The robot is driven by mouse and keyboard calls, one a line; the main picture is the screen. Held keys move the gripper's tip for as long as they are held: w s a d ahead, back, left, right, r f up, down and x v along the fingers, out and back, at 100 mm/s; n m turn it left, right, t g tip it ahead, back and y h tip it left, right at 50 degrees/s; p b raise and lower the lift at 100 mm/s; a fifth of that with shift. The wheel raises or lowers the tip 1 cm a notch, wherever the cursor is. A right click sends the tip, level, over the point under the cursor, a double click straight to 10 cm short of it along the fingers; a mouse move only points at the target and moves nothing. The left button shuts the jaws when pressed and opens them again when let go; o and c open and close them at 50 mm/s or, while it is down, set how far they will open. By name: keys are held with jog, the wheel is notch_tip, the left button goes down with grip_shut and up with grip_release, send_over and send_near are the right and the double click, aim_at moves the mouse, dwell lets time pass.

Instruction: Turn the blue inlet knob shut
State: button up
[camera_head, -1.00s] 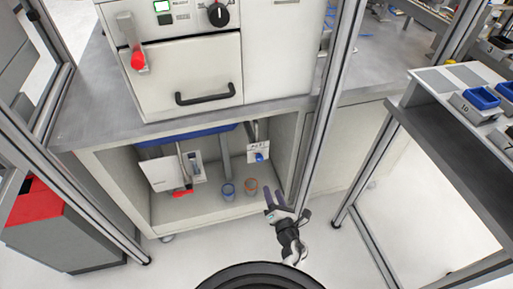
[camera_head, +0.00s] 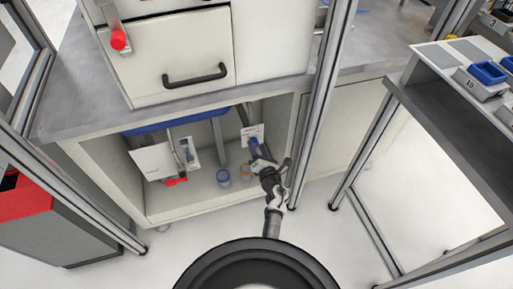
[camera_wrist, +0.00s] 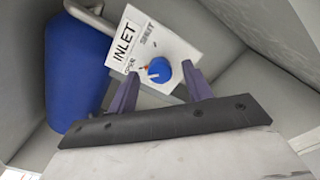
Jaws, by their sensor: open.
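The blue inlet knob (camera_wrist: 160,70) sits on a white plate (camera_wrist: 172,40) marked INLET, SHUT and OPEN in the wrist view. A small red and white mark on the knob's left side faces the OPEN label. My gripper (camera_wrist: 162,75) is open, its two purple fingers spread either side of the knob in the picture. I cannot tell whether they touch it. In the head view my gripper (camera_head: 257,146) reaches into the open cabinet, in front of the white plate (camera_head: 254,131). It hides most or all of the knob there.
A large blue body (camera_wrist: 78,70) is left of the plate. A metal post (camera_head: 318,110) stands right of my arm.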

jog(key=shift+x, duration=0.8)
jog(key=c, duration=1)
